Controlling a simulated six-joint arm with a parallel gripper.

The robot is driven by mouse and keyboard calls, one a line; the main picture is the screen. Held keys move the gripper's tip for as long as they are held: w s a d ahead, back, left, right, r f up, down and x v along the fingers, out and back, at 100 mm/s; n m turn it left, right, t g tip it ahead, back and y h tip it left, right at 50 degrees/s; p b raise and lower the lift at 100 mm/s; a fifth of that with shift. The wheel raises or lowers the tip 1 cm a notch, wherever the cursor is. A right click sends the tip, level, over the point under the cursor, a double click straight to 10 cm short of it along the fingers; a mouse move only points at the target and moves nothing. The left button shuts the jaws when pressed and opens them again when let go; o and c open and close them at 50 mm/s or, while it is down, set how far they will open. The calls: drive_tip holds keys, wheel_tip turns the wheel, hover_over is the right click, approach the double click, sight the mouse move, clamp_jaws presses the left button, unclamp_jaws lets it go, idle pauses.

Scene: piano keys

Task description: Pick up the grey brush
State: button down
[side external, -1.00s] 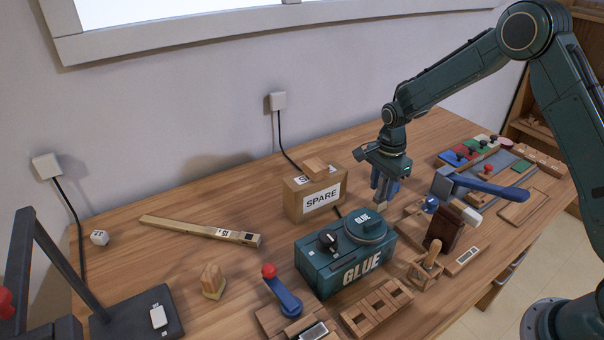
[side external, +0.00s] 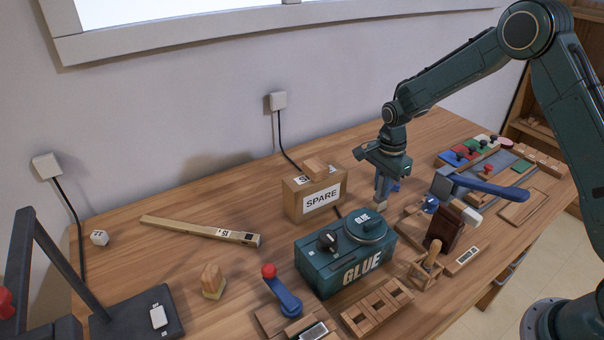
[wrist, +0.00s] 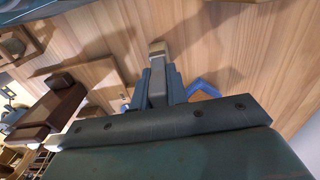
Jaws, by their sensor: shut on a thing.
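The grey brush (wrist: 157,86) has a grey body and a pale tan tip (wrist: 159,49). In the wrist view it stands out between the blue-grey fingers of my gripper (wrist: 157,80), which are shut on it. In the side view my gripper (side external: 385,186) points down behind the teal glue box, and the brush's tan end (side external: 381,205) shows below the fingers. I cannot tell whether that end touches the table. The upper part of the brush is hidden inside the gripper.
The glue box (side external: 340,262) stands in front of my gripper. The spare box (side external: 298,205) is to its left. A blue-handled tool (side external: 490,190) and a dark brown block (side external: 445,230) are close on the right. Behind my gripper the wooden table (side external: 350,150) is clear.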

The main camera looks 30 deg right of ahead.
wheel_tip(320, 180, up, 20)
idle(0.6)
drive_tip(key=shift+w+d, duration=0.1)
idle(0.5)
